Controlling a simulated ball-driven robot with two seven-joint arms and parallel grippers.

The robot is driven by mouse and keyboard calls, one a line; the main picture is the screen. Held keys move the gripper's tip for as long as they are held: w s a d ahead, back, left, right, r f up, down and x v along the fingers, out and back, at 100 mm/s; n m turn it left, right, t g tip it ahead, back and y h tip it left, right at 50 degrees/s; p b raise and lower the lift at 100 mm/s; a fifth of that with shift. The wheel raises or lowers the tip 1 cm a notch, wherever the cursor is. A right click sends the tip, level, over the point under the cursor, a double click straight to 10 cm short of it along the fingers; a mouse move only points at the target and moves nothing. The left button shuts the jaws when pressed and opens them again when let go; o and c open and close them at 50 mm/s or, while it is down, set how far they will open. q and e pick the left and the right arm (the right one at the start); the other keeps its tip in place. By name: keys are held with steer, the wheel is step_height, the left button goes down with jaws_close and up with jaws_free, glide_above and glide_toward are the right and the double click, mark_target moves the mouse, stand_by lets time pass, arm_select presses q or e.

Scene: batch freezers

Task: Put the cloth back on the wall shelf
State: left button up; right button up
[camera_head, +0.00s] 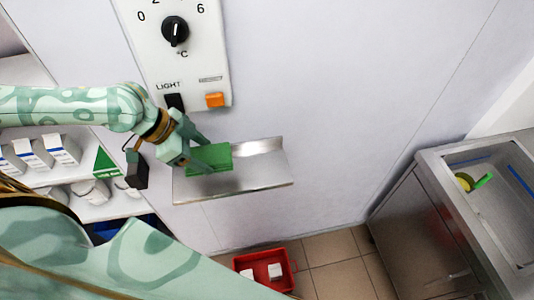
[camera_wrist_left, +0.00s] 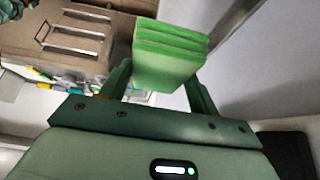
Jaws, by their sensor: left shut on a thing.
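The cloth (camera_head: 214,156) is a folded green block with several layers. My left gripper (camera_head: 199,154) is shut on it, over the left part of the wall shelf. In the left wrist view the cloth (camera_wrist_left: 170,52) sits between the two fingers of the gripper (camera_wrist_left: 158,85) and sticks out beyond them. The wall shelf (camera_head: 265,172) is a shiny metal ledge with a raised back, fixed to the pale wall. Its right part is bare. I cannot tell whether the cloth touches the shelf. My right gripper is not in view.
A control panel (camera_head: 190,60) with a black knob and an orange switch is on the wall above the shelf. A rack (camera_head: 85,205) with boxes and tubs stands at left. A red crate (camera_head: 255,260) is on the tiled floor. A steel sink unit (camera_head: 430,200) stands at right.

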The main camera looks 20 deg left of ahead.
arm_select(q)
steer(key=w+d+f, duration=0.2)
steer(key=w, duration=0.1)
steer(key=w+d+f, duration=0.6)
steer(key=shift+w+d+f, duration=0.1)
steer(key=shift+w+f, duration=0.1)
steer(key=shift+w, duration=0.2)
steer(key=shift+w+d+f, duration=0.1)
steer(key=shift+w+f, duration=0.05)
steer(key=shift+f, duration=0.1)
steer(key=f, duration=0.3)
steer(key=shift+w+d+f, duration=0.2)
steer(key=shift+w+f, duration=0.05)
steer(key=shift+f, duration=0.15)
steer(key=o, duration=1.1)
steer(key=shift+c, duration=0.2)
steer(key=shift+a+r, duration=0.1)
